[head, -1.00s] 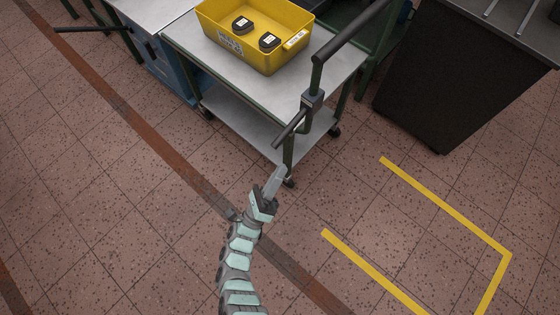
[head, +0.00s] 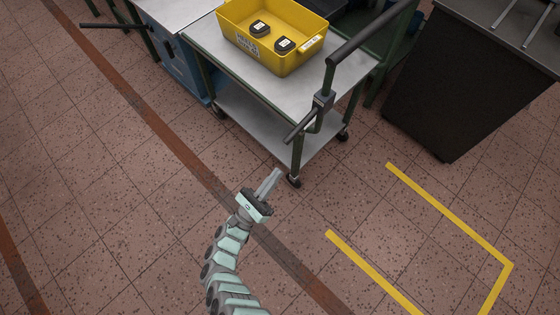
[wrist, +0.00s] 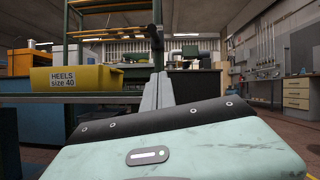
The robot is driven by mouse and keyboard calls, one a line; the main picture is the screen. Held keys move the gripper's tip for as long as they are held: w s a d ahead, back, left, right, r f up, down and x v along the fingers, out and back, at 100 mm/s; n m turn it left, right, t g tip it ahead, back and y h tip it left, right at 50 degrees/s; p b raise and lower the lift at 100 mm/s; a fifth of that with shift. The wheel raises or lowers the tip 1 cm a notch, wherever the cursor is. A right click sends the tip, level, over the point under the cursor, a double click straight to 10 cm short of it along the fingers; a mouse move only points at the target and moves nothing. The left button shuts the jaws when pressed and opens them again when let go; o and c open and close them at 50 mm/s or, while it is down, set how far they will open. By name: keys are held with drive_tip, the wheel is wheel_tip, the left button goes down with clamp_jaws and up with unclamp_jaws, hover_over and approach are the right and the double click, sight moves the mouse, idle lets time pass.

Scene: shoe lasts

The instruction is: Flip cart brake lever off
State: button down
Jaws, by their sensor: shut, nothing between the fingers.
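The cart (head: 230,52) has a grey top, a lower shelf and a green frame. Its dark push handle (head: 368,35) rises at the near right end. The black brake lever (head: 301,127) sits on the near post below the handle and slants down to the lower left. My gripper (head: 275,174) is shut and empty, below and left of the lever in the picture and apart from it. In the wrist view the closed fingers (wrist: 157,90) point forward, with a dark piece, apparently the lever (wrist: 155,38), just above their tips.
A yellow bin (head: 257,51) labelled for heels stands on the cart with two dark pieces inside. A caster (head: 294,181) is close to my fingertips. A dark cabinet (head: 445,90) stands to the right. Yellow floor tape (head: 450,212) marks open floor at the lower right.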

approach(301, 126)
drive_tip(key=w+d+f, duration=0.3)
drive_tip(key=w+d, duration=0.1)
drive_tip(key=shift+s+a+r+b, duration=0.2)
drive_tip(key=shift+a+r, duration=0.15)
drive_tip(key=shift+r, duration=0.25)
drive_tip(key=shift+s+a+r+b, duration=0.15)
drive_tip(key=shift+a+r, duration=0.25)
drive_tip(key=shift+r, duration=0.2)
drive_tip(key=shift+w, duration=0.1)
drive_tip(key=shift+r, duration=0.1)
